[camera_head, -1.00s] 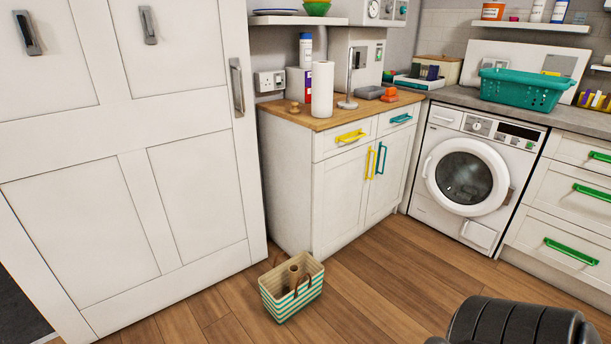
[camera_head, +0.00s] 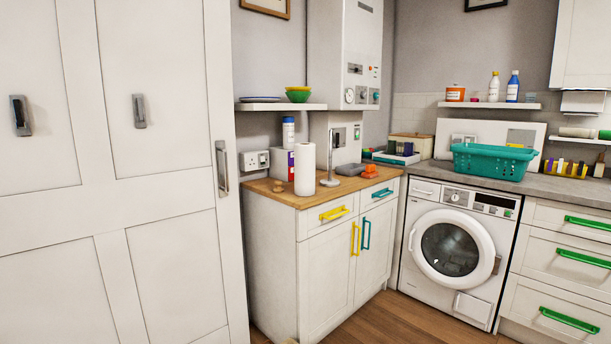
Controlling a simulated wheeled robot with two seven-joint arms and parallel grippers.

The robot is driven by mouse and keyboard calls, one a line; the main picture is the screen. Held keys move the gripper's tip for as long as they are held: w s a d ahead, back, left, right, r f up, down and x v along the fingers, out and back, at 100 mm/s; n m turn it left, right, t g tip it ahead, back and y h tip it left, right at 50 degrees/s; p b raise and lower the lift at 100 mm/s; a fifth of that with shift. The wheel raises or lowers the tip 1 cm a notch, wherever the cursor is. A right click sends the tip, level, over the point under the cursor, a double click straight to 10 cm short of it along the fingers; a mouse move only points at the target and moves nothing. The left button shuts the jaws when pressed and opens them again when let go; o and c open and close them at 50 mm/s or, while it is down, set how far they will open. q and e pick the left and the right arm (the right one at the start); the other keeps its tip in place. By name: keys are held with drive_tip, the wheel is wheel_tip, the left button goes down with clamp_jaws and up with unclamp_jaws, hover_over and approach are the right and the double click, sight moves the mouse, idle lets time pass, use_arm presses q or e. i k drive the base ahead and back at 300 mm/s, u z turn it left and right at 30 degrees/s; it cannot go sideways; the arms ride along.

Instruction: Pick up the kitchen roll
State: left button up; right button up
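The kitchen roll (camera_head: 305,170) is a plain white cylinder standing upright on the wooden worktop (camera_head: 283,196) of the white corner cabinet, near its front left. A thin metal post on a round base (camera_head: 330,165) stands just right of it, apart from the roll. Neither of my grippers shows in the head view.
A small brown wooden item (camera_head: 279,186) sits left of the roll, with a white and purple box (camera_head: 284,163) behind. Grey and orange items (camera_head: 370,170) lie to the right. A shelf (camera_head: 280,107) with bowls hangs above. A teal basket (camera_head: 492,161) stands over the washing machine (camera_head: 452,248).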

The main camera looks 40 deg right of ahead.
sight(304, 153)
drive_tip(key=z, duration=0.95)
drive_tip(key=i, duration=0.65)
drive_tip(key=z, duration=1.25)
drive_tip(key=i, duration=1.2)
drive_tip(key=u, duration=2.2)
